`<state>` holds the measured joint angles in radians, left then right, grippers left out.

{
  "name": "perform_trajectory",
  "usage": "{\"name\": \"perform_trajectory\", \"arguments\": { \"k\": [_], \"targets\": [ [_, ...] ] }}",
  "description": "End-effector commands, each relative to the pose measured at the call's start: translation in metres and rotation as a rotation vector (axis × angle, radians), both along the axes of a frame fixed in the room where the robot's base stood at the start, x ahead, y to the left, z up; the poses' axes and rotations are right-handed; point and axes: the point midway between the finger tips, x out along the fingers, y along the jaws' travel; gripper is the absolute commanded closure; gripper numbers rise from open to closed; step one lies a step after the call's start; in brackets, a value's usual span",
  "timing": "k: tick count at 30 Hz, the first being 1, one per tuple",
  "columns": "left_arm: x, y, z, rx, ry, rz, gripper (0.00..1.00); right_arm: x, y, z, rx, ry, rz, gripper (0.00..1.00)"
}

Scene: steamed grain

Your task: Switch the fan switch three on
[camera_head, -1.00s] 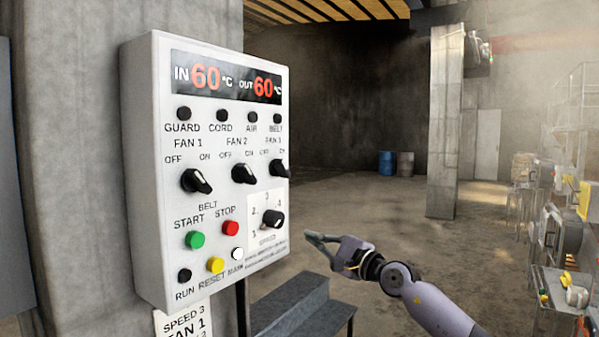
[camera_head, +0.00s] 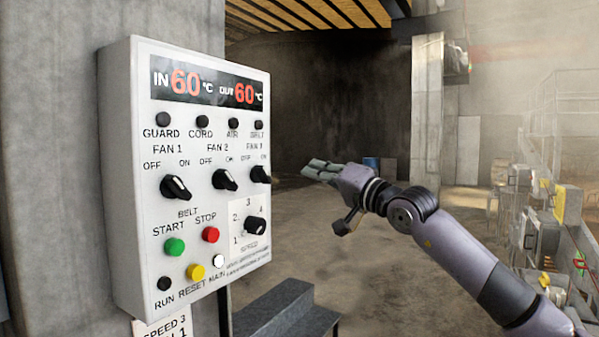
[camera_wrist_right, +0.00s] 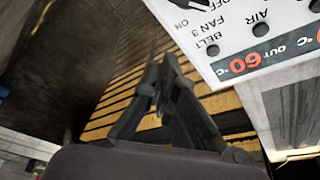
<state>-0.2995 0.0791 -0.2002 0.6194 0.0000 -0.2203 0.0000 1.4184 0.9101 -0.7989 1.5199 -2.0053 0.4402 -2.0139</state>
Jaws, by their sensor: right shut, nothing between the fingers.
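The white control panel (camera_head: 135,230) is on the left in the head view. Its fan 3 switch (camera_head: 260,174) is a black rotary knob at the right end of the knob row. Its pointer seems turned toward the off side, though the knob is seen edge-on. The fan 1 knob (camera_head: 175,187) and fan 2 knob (camera_head: 225,180) are to its left. My right gripper (camera_head: 310,167) is shut and empty, just right of the fan 3 switch and apart from it. In the wrist view the gripper (camera_wrist_right: 168,65) points past the panel's edge (camera_wrist_right: 200,88). My left gripper is not in view.
A speed knob (camera_head: 254,225) and START, STOP and other buttons sit below the fan switches. A dark bench (camera_head: 285,310) stands low beside the panel. Machinery (camera_head: 545,240) stands at the right. The space between the panel and my arm is free.

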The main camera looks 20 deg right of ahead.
Motion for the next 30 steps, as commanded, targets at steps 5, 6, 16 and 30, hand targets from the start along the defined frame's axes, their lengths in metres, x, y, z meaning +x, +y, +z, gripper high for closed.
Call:
{"name": "perform_trajectory", "arguments": {
  "k": [5,6,16,30],
  "targets": [
    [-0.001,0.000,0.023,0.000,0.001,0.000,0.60,0.030,0.014,0.013,0.003,0.003,0.002,1.00],
    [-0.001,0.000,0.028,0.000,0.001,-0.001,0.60,0.037,0.017,0.015,0.003,0.004,0.003,1.00],
    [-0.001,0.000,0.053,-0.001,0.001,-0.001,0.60,0.079,0.040,0.014,-0.001,0.002,0.003,1.00],
    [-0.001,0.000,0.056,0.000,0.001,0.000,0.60,0.063,0.059,-0.006,0.002,0.002,0.001,1.00]
  ]
}}
